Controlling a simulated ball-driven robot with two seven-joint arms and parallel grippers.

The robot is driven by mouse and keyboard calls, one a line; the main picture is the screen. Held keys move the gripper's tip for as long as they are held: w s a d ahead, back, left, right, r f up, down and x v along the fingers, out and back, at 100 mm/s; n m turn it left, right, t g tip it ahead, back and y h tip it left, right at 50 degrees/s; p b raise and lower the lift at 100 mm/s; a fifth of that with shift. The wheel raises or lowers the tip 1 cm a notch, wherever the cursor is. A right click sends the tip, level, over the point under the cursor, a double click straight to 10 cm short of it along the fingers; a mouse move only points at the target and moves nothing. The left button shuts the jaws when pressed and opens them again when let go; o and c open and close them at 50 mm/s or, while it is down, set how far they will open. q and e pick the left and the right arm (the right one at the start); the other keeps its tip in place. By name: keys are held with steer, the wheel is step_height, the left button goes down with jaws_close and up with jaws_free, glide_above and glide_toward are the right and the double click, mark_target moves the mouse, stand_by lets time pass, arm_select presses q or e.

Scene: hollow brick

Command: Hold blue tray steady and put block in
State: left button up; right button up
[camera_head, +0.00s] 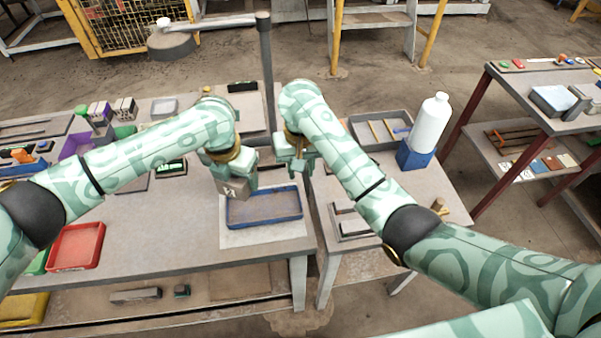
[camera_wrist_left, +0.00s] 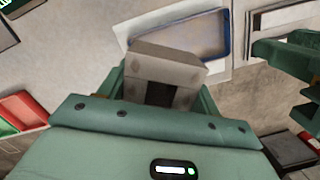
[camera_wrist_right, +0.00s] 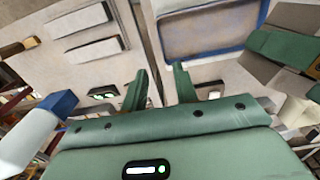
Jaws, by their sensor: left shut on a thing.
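The blue tray (camera_head: 263,221) lies flat and empty on a pale sheet near the right end of the left table. It also shows in the left wrist view (camera_wrist_left: 226,28) and the right wrist view (camera_wrist_right: 205,50). My left gripper (camera_head: 233,184) is shut on the grey hollow block (camera_wrist_left: 165,68). It holds the block (camera_head: 233,190) above the tray's left end, apart from it as far as I can tell. My right gripper (camera_wrist_right: 160,78) has its fingers apart with nothing between them. It hangs near the tray's far right corner, and I see no contact with the rim.
A red tray (camera_head: 76,246) sits at the left of the table. A narrow gap separates this table from the right one, which bears a white bottle (camera_head: 430,122) in a blue holder (camera_head: 414,156) and a grey tray (camera_head: 363,134). A dark post (camera_head: 267,70) stands behind.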

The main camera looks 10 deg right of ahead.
mark_target(300, 198)
step_height(300, 198, down, 12)
steer(key=shift+r, duration=0.1)
stand_by(0.4)
jaws_close()
